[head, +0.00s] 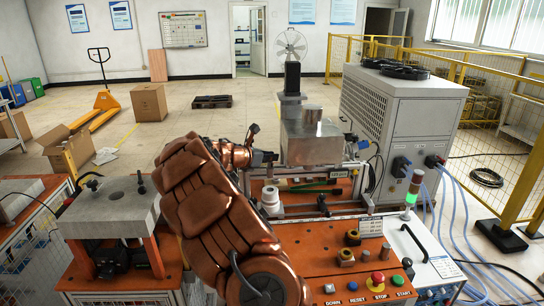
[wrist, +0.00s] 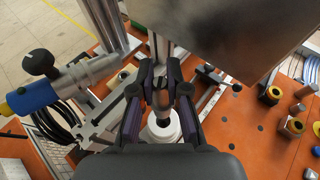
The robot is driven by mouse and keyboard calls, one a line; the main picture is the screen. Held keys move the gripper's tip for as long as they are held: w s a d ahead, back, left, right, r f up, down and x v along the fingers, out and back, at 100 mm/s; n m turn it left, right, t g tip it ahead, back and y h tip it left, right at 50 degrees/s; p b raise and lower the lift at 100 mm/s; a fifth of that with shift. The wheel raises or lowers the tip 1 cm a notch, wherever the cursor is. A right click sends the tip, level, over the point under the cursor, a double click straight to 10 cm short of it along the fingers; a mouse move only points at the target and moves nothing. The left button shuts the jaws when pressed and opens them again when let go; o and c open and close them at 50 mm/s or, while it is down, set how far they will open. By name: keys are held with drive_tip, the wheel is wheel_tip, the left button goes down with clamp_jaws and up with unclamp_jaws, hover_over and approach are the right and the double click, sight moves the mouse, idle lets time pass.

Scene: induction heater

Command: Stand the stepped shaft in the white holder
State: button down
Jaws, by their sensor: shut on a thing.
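My gripper (wrist: 160,76) is shut on the stepped shaft (wrist: 160,98), a grey metal piece seen between the two dark fingers in the wrist view. The white holder (wrist: 164,134) is a round white piece behind the shaft in that view, partly covered by the shaft and fingers. I cannot tell whether the shaft's end is inside the holder or apart from it. In the head view the white holder (head: 270,198) stands on the orange bench, below and beside my gripper (head: 264,158).
A large metal box (head: 313,142) stands close behind the holder and fills the wrist view's upper right. A blue-and-yellow fitting (wrist: 35,96) lies at the left. Several brass-coloured parts (head: 346,255) and a button panel (head: 368,284) are at the bench front.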

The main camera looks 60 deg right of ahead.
sight(268, 176)
drive_tip(key=shift+f+b, duration=1.85)
drive_tip(key=shift+f, duration=0.55)
drive_tip(key=shift+p, duration=0.6)
idle(0.3)
drive_tip(key=shift+f+b, duration=0.85)
drive_tip(key=shift+f, duration=0.7)
idle(0.4)
drive_tip(key=c, duration=1.1)
unclamp_jaws()
drive_tip(key=v, duration=1.2)
